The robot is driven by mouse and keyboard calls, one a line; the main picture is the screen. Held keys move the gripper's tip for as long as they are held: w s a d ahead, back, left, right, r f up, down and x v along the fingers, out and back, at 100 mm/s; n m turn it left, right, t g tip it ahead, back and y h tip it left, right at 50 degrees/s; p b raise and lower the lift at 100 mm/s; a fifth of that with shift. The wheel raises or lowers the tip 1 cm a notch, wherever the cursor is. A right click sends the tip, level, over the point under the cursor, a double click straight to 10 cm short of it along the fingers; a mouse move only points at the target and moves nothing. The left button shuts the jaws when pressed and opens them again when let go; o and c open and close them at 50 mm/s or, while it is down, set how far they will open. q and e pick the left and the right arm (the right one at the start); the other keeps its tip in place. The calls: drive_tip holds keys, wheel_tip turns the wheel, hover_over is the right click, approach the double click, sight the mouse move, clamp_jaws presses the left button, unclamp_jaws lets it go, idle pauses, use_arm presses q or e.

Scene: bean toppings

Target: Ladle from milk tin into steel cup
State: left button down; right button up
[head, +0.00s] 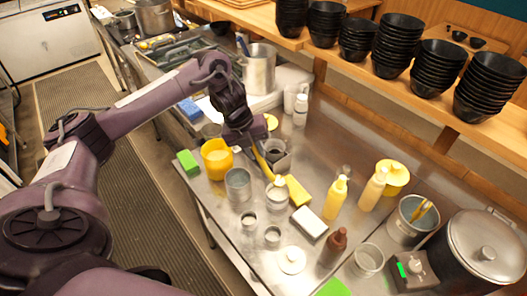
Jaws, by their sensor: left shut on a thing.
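My left gripper (252,147) points down over the steel counter and is shut on a ladle with a yellow handle (262,166). The handle slants down to the right. Its lower end is by a steel cup (277,200), and I cannot tell whether the ladle's bowl is inside or above it. A larger steel tin (238,186) stands to the left of that cup. Two small steel cups (249,221) (272,237) stand in front. Which vessel is the milk tin is not clear. My right gripper is not in view.
A yellow tub (217,160) and a green sponge (188,162) are on the left. A yellow block (297,190), a white-topped block (309,223) and squeeze bottles (336,197) stand on the right. A big lidded pot (475,250) is at far right. Black bowls (470,82) line the shelf.

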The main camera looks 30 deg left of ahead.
use_arm(q)
drive_tip(key=shift+a+r, duration=0.1)
drive_tip(key=shift+r, duration=0.2)
drive_tip(key=shift+w+f, duration=0.15)
drive_tip(key=shift+f, duration=0.2)
wheel_tip(320, 180, down, 10)
drive_tip(key=a+h+b, duration=0.1)
drive_tip(key=b, duration=0.4)
drive_tip(key=shift+s+a+f+t+b, duration=0.15)
drive_tip(key=shift+s+a+t+b, duration=0.1)
drive_tip(key=shift+s+t+b, duration=0.15)
wheel_tip(320, 180, up, 7)
drive_tip(key=p, duration=0.5)
idle(0.4)
